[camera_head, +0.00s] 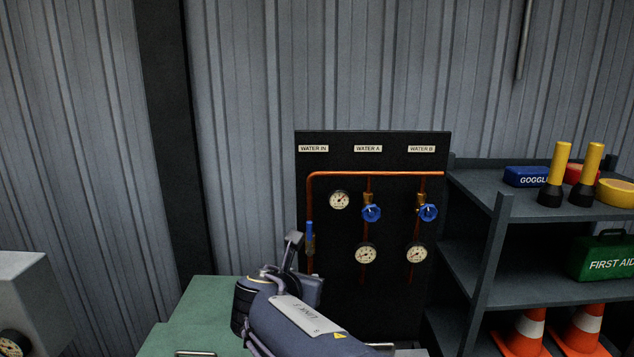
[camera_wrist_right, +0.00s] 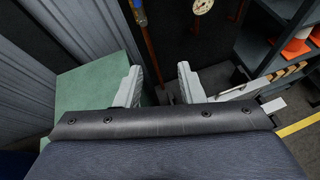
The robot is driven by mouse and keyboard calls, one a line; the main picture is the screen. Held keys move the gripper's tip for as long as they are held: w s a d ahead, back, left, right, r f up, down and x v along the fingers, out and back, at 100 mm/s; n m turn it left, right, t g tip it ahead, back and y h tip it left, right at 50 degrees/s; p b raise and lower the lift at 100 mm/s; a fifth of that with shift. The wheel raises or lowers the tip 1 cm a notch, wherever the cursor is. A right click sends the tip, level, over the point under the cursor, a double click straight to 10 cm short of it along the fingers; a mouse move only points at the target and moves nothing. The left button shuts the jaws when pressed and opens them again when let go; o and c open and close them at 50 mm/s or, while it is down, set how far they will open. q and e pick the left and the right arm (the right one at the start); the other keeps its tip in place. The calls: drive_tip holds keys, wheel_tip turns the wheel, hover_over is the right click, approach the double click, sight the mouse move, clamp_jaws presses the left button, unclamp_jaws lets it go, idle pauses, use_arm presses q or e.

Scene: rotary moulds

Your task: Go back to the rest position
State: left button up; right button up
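My right arm reaches in from the bottom of the head view, and its gripper (camera_head: 293,250) is in front of the lower left part of the black panel (camera_head: 335,150). In the right wrist view the two fingers of the right gripper (camera_wrist_right: 160,85) stand apart with nothing between them. The blue lever handle (camera_head: 310,238) on the left copper pipe is upright, just beyond the gripper. It also shows in the wrist view (camera_wrist_right: 139,14), ahead of the fingers and apart from them. My left gripper is not in view.
The panel carries two blue round valves (camera_head: 371,213) (camera_head: 428,212) and several gauges (camera_head: 339,200). A green-topped cabinet (camera_head: 200,310) stands below and left of the gripper. A dark shelf (camera_head: 480,275) with goggles, torches, first aid box and cones is on the right.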

drive_tip(key=s+d+f+m+g, duration=0.2)
drive_tip(key=d+f+m, duration=0.15)
drive_tip(key=d, duration=0.35)
drive_tip(key=s+d+f+m+g, duration=0.1)
drive_tip(key=d+f+m+g, duration=0.1)
drive_tip(key=d+m, duration=0.4)
drive_tip(key=s+d+f+m+g+y, duration=0.3)
drive_tip(key=s+d+m+y, duration=0.1)
drive_tip(key=s+d+m, duration=0.6)
drive_tip(key=s+f+m+y, duration=0.2)
drive_tip(key=s+m, duration=1.2)
drive_tip(key=s, duration=0.5)
drive_tip(key=shift+s+d+f+y, duration=0.2)
drive_tip(key=shift+d+f+y, duration=0.1)
drive_tip(key=shift+d, duration=0.15)
